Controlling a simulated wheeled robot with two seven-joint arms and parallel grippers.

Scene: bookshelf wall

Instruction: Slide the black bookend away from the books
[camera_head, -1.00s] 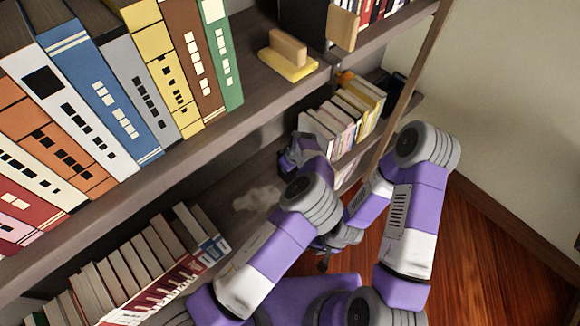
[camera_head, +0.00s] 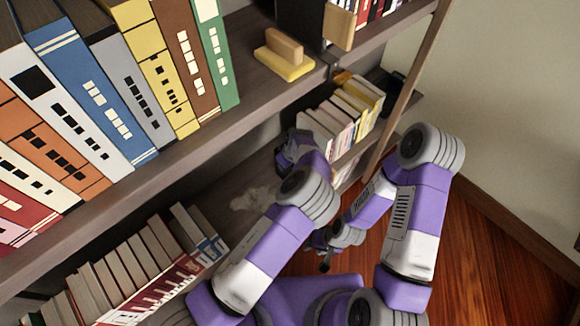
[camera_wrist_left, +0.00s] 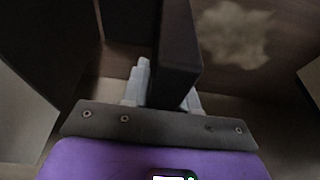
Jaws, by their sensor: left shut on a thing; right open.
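The black bookend (camera_wrist_left: 177,50) shows in the left wrist view as a dark upright slab standing between the fingers of my left gripper (camera_wrist_left: 166,88). The pale fingers are shut on it, one on each side. In the head view my left arm reaches into the lower shelf, and its wrist hides the fingers and the held bookend. My right gripper (camera_head: 325,263) is open and empty, low in front of the shelves, and partly hidden by my arms.
Pale and yellow books (camera_head: 342,118) stand to the right on the lower shelf. Another book row (camera_head: 150,255) stands at the lower left. A whitish patch (camera_head: 252,198) lies on the bare board between. The upper shelf (camera_head: 215,125) overhangs my left arm.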

